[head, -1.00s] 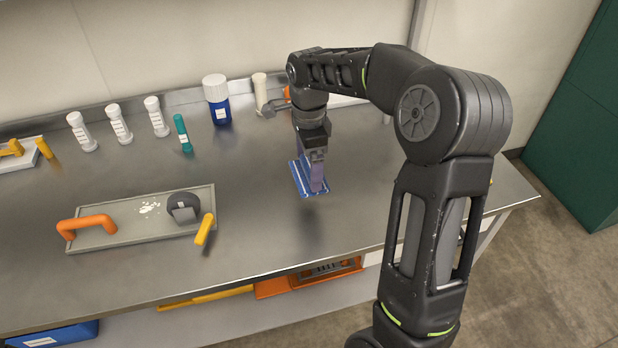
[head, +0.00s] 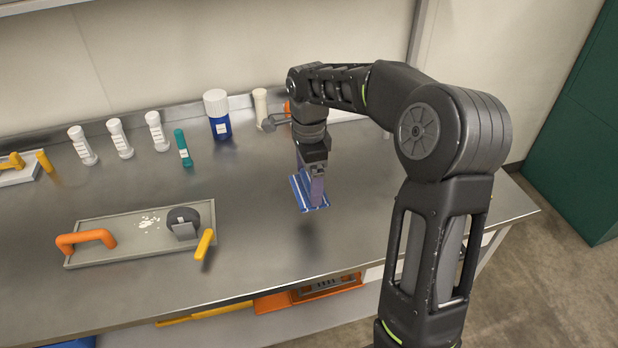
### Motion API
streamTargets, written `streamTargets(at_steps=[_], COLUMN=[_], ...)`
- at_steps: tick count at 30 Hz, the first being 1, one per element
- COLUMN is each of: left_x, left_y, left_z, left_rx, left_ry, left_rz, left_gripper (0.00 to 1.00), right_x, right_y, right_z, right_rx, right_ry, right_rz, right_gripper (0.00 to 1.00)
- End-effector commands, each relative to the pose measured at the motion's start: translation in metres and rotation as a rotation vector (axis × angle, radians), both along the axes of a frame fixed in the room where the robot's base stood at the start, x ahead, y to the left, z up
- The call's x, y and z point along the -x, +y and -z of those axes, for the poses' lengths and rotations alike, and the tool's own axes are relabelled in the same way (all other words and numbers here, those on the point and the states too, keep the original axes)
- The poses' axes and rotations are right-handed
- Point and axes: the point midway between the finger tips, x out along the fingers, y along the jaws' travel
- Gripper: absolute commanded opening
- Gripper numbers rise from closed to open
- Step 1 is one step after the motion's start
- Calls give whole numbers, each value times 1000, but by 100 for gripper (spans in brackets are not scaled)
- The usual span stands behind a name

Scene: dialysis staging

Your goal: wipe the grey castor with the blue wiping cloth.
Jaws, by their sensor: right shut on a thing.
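The grey castor (head: 183,219) is a dark round wheel with a lighter grey bracket, on the right part of a shallow grey tray (head: 120,256). A patch of white specks (head: 149,222) lies in the tray to its left. My right gripper (head: 316,186) is shut on the blue wiping cloth (head: 301,194), a flat blue piece with pale edges. The cloth hangs to the right of the tray, apart from the castor, seemingly a little above the steel bench. My left gripper is not in view.
An orange handle (head: 86,238) rises at the tray's left end. A yellow-handled item (head: 204,244) is at its right edge. White tubes (head: 120,139), a teal tube (head: 183,147) and a blue bottle (head: 218,115) stand at the back. Bench between tray and cloth is clear.

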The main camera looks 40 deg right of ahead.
Motion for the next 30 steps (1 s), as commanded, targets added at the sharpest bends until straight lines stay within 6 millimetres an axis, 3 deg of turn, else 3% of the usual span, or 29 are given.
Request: streamTargets(at_steps=[5, 11, 24, 30], left_x=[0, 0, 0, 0], left_y=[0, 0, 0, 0], left_z=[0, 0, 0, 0], left_rx=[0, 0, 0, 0], left_ry=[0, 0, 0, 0], left_rz=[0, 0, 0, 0], left_gripper=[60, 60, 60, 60], right_x=[-1, -11, -38, -40], right_y=[2, 27, 144, 170], right_z=[1, 7, 34, 40], right_rx=[0, -3, -3, 0], right_ry=[0, 1, 0, 0], right_rz=[-24, -288, -1575, -1874], right_gripper=[58, 58, 58, 58])
